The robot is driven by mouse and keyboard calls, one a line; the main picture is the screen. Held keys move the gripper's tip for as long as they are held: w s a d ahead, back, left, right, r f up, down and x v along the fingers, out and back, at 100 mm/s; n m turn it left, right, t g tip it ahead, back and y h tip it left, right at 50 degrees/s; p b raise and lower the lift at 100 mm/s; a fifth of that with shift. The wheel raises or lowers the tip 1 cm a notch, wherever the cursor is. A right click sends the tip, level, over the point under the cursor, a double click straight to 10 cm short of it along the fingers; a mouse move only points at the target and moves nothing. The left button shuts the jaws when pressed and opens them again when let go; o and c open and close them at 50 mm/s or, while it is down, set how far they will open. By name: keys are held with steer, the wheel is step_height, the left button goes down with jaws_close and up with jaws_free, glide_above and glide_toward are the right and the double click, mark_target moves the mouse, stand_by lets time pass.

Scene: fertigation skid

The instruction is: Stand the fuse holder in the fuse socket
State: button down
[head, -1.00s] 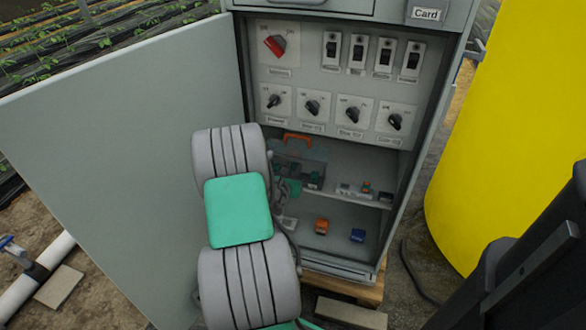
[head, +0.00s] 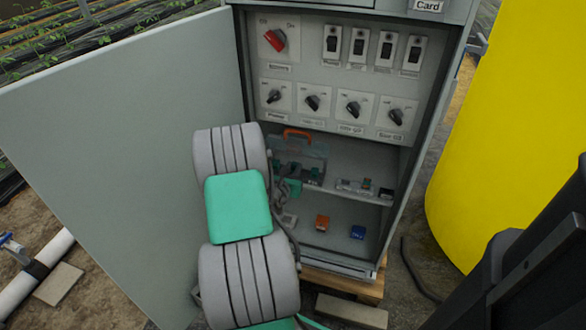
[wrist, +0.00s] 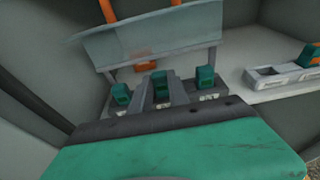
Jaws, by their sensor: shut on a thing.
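In the wrist view my gripper (wrist: 162,104) reaches past its green housing into the case and is shut on the middle teal and dark fuse holder (wrist: 160,82). One similar teal block (wrist: 121,93) stands to its left and another (wrist: 205,79) to its right, in the case with labels in front. The fuse socket appears to be the pale grey base (wrist: 275,76) on the shelf to the right, with an open recess; it also shows in the head view (head: 352,186). In the head view my arm hides most of the gripper.
The case (head: 308,152) has a clear raised lid and an orange handle. An orange block (head: 322,222) and a blue block (head: 358,232) sit on the cabinet floor. The cabinet door (head: 130,150) stands open at left. Switches and knobs line the panel above the shelf.

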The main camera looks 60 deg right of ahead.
steer(key=shift+f, duration=0.2)
steer(key=c, duration=1.2)
jaws_free()
steer(key=p+v, duration=0.1)
steer(key=v, duration=0.6)
steer(key=shift+a+r, duration=0.1)
steer(key=shift+a, duration=0.25)
